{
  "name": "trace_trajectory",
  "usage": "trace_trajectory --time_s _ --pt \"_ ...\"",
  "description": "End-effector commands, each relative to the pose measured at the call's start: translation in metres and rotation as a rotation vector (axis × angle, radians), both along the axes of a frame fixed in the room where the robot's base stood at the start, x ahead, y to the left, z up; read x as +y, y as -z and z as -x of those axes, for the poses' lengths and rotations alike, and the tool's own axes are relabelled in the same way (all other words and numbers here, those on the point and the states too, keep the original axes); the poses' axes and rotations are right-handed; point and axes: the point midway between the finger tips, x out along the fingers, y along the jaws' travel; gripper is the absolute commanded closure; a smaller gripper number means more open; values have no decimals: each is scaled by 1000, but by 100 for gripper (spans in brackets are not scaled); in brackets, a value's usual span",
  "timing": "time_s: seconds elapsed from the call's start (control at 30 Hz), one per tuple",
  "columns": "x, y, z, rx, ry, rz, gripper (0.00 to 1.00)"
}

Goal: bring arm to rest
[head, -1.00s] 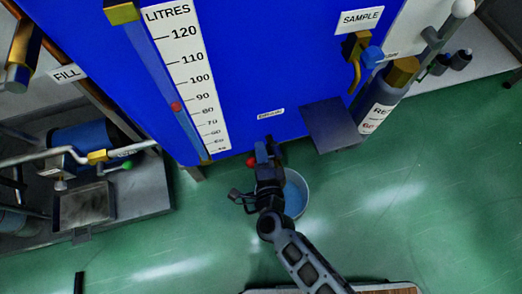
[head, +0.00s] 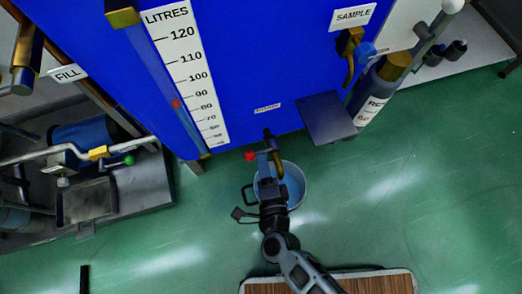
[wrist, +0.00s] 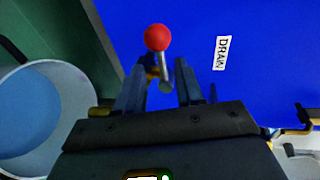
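My gripper (head: 269,184) hangs over the bucket area in the head view, pointing toward the blue tank's lower edge. In the wrist view my gripper (wrist: 159,68) has its two fingers spread apart. The red knob (wrist: 157,38) of the drain valve and its metal stem appear ahead, lined up between the fingers; nothing looks gripped. In the head view the red knob (head: 250,155) is just beyond and left of my gripper. The outlet pipe (head: 273,150) hangs beside the knob. My wrist hides part of the bucket (head: 298,190).
The blue tank (head: 255,60) with its litre scale (head: 185,70) stands ahead. A dark shelf plate (head: 327,117) juts out on the right. A steel bench (head: 140,190) with a tray is at left. The green floor (head: 390,210) is clear on the right.

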Motion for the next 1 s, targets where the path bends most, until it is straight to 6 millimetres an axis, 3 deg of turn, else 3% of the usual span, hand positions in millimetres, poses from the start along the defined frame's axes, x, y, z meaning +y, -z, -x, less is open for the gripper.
trace_trajectory --time_s 0.17,0.77,0.87,1.0 --pt "-1 -2 9 -1 0 0 63" --pt "-4 -3 12 -2 0 7 63" --pt "-15 -8 22 -13 -4 42 63" --pt "-46 -29 54 -51 -21 168 63"
